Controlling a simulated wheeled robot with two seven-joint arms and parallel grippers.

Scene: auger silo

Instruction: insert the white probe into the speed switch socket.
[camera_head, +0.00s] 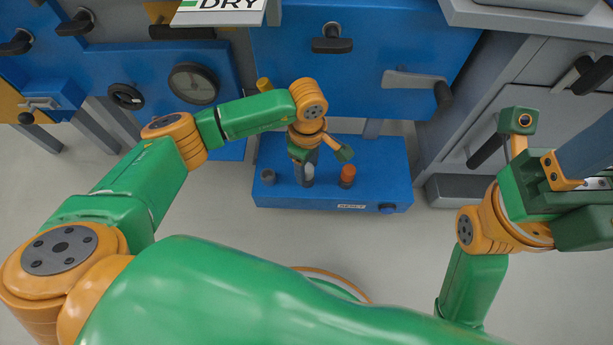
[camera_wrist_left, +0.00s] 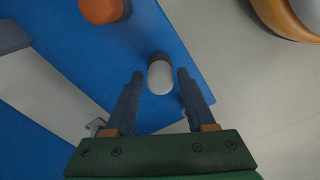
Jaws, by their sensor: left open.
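The white probe (camera_head: 308,174) stands on a blue base unit (camera_head: 330,196) in the head view, between a grey peg and an orange peg. It also shows in the left wrist view (camera_wrist_left: 160,76), between the two fingers. My left gripper (camera_wrist_left: 160,88) is open around the probe, with a visible gap on each side. In the head view my left gripper (camera_head: 304,160) hangs above the base unit and partly hides the probe. My right gripper (camera_head: 586,165) is at the right edge, partly cut off, away from the base unit. I cannot make out the speed switch socket.
The orange peg (camera_head: 347,175) and grey peg (camera_head: 268,177) stand close on either side of the probe. Blue panels with a dial (camera_head: 193,83) and a lever handle (camera_head: 415,80) rise behind. A grey cabinet (camera_head: 480,110) stands at right. The floor in front is clear.

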